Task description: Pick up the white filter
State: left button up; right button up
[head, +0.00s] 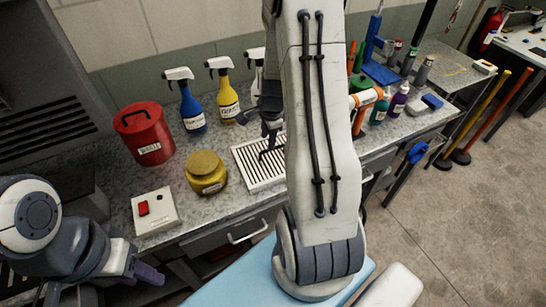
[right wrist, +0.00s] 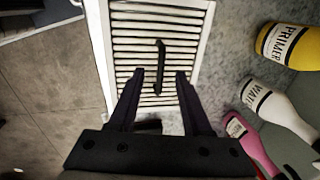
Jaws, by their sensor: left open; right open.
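The white filter (head: 248,167), a slatted panel in a white frame with a black handle, lies on the grey counter, partly hidden by my right arm in the head view. It also shows in the right wrist view (right wrist: 126,50), its handle (right wrist: 161,55) near the middle. My right gripper (right wrist: 161,74) is open, its fingertips on either side of the handle's lower end. Whether they are level with the handle or above it, I cannot tell. In the head view my right gripper (head: 268,128) is over the filter. My left gripper (head: 148,274) is open and empty at the lower left.
A red canister (head: 146,138), yellow jar (head: 206,173) and switch box (head: 155,212) stand left of the filter. Blue (head: 190,110) and yellow (head: 224,95) spray bottles stand behind.

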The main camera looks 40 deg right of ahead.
aim_at(267, 151)
jog(key=f, duration=0.2)
jog(key=w+f, duration=0.1)
jog(key=f, duration=0.3)
jog(key=shift+w+d+f, duration=0.15)
jog(key=shift+w+d, duration=0.05)
jog(key=shift+d, duration=0.1)
grip_shut()
dwell(1.2)
